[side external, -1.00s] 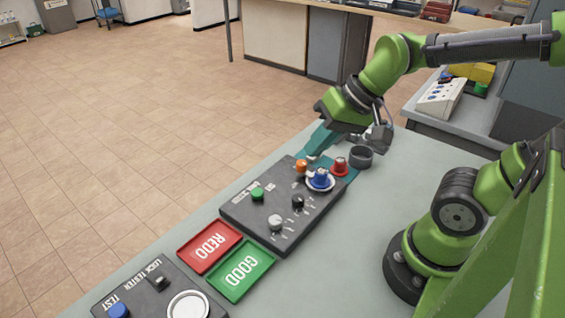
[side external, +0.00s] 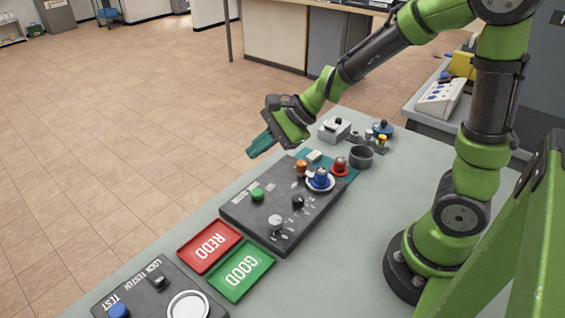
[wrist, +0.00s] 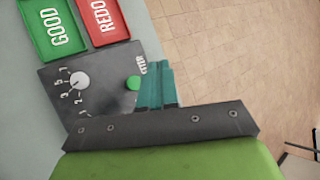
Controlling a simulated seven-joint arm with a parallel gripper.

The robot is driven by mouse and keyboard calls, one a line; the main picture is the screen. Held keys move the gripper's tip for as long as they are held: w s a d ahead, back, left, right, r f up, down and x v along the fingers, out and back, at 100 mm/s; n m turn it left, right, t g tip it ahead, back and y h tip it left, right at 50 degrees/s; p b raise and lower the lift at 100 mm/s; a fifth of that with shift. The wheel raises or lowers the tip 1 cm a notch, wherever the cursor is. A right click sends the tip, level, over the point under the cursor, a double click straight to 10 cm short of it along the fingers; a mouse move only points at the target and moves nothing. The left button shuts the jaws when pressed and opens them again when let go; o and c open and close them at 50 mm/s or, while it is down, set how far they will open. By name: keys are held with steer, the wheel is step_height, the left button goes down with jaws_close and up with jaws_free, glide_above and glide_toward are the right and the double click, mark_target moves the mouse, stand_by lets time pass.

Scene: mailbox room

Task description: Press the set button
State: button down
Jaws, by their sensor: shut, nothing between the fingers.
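A dark control panel (side external: 240,213) lies on the grey table. A green button (side external: 257,194) sits near its left edge; it also shows in the wrist view (wrist: 133,83), with lettering beside it that I cannot read surely. No label clearly reads "set". An orange button (side external: 301,167), a blue button (side external: 320,179) and a red button (side external: 339,164) stand toward the panel's far end. A white knob (wrist: 80,81) with numbers shows in the wrist view. My gripper (side external: 255,151) is shut and empty, its teal fingers above and beyond the green button, apart from it.
A red REDO tray (side external: 205,252) and a green GOOD tray (side external: 236,282) lie near the panel. A lock tester box (side external: 140,290) is at the front. A grey ring-shaped cup (side external: 361,156) and small parts stand at the back. The tiled floor lies past the table edge.

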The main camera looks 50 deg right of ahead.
mark_target(262, 192)
steer(key=shift+f, duration=4.45)
steer(key=shift+f, duration=0.4)
steer(key=shift+f, duration=0.5)
steer(key=shift+r, duration=0.95)
